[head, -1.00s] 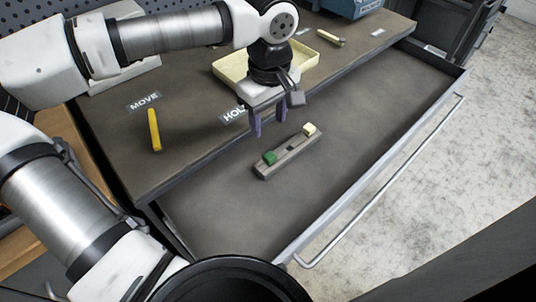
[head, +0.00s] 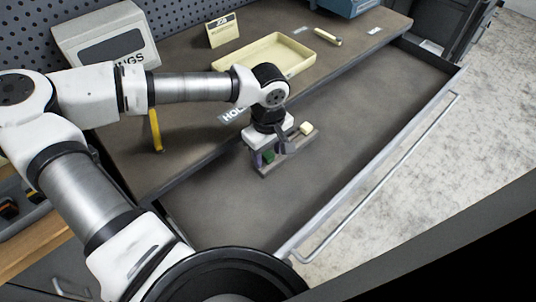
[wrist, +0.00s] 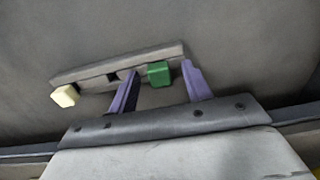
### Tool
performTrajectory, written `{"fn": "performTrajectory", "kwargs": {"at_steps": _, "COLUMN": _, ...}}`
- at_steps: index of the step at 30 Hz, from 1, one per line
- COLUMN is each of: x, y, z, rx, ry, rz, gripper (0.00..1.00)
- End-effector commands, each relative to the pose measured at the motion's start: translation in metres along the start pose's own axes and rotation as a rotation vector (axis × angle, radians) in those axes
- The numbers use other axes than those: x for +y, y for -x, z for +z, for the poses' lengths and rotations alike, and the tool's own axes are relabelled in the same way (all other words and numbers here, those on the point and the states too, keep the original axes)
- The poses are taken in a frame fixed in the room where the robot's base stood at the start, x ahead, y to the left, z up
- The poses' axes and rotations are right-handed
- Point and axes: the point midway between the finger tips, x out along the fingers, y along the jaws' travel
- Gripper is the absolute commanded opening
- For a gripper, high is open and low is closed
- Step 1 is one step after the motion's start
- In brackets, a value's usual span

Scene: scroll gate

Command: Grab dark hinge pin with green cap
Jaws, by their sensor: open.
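The green cap (head: 268,156) of the hinge pin sits at the left end of a grey holder block (head: 296,149) inside the open drawer. The cap also shows in the wrist view (wrist: 159,73); the dark pin under it is hidden. A cream cap (head: 305,128) sits at the holder's other end, also in the wrist view (wrist: 65,96). My gripper (head: 268,157) is open, low over the holder's green end.
The drawer floor (head: 340,135) around the holder is clear. Its front wall and handle (head: 380,180) run along the right.

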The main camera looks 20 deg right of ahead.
Motion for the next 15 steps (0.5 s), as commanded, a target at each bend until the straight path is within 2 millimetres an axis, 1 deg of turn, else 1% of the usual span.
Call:
{"fn": "performTrajectory", "kwargs": {"at_steps": 4, "x": 0.0002, "y": -0.0002, "z": 0.0000, "rx": 0.000, "ry": 0.000, "rz": 0.001, "gripper": 0.49}}
{"fn": "performTrajectory", "kwargs": {"at_steps": 5, "x": 0.0001, "y": -0.0001, "z": 0.0000, "rx": 0.000, "ry": 0.000, "rz": 0.001, "gripper": 0.48}}
{"fn": "performTrajectory", "kwargs": {"at_steps": 15, "x": 0.0002, "y": 0.0003, "z": 0.0000, "rx": 0.000, "ry": 0.000, "rz": 0.001, "gripper": 0.03}}
